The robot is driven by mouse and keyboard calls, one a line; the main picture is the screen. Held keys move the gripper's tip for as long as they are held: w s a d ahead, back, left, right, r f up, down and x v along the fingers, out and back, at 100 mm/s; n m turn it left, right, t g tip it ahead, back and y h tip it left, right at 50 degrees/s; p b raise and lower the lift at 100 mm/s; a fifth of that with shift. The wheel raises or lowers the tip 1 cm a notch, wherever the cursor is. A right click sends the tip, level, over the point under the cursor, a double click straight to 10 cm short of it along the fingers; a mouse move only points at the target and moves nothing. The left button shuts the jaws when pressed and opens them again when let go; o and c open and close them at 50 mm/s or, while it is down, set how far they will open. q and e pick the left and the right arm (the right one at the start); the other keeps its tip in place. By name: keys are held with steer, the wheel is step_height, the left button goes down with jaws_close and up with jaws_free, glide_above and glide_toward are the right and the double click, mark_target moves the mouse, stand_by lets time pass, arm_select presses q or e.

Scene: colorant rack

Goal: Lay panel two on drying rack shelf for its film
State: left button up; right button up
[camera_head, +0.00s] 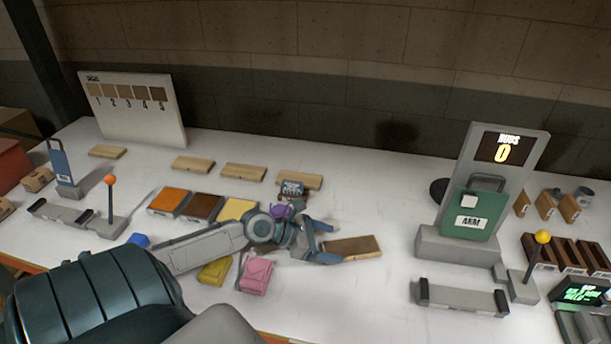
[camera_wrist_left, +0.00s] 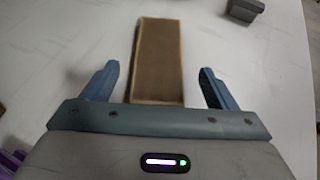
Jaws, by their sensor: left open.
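A flat wooden panel with a brown top (camera_head: 357,247) lies on the white table near the middle. It also shows in the left wrist view (camera_wrist_left: 158,58), its near end between the two fingers. My left gripper (camera_head: 328,242) is open, its blue fingers apart on either side of the panel's near end with gaps to both sides. Several wooden panels (camera_head: 243,172) lie in a row behind. No piece is clearly marked as the drying rack shelf; a rack with dark brown slats (camera_head: 566,254) stands at the right. My right gripper is out of view.
Orange, brown and yellow trays (camera_head: 203,207) and pink (camera_head: 256,275) and olive (camera_head: 215,270) cloths lie around my left arm. A green ARM lever panel under a RUBS display (camera_head: 502,150) stands right. A numbered sample board (camera_head: 135,105) stands back left. Table between panel and ARM stand is clear.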

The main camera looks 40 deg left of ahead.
arm_select(q)
steer(key=v, duration=0.4)
steer(key=shift+s+a, duration=0.1)
steer(key=shift+s, duration=0.05)
steer(key=shift+p+v, duration=0.85)
steer(key=shift+v, duration=0.4)
steer(key=shift+o, duration=0.6)
steer(key=shift+r, duration=0.15)
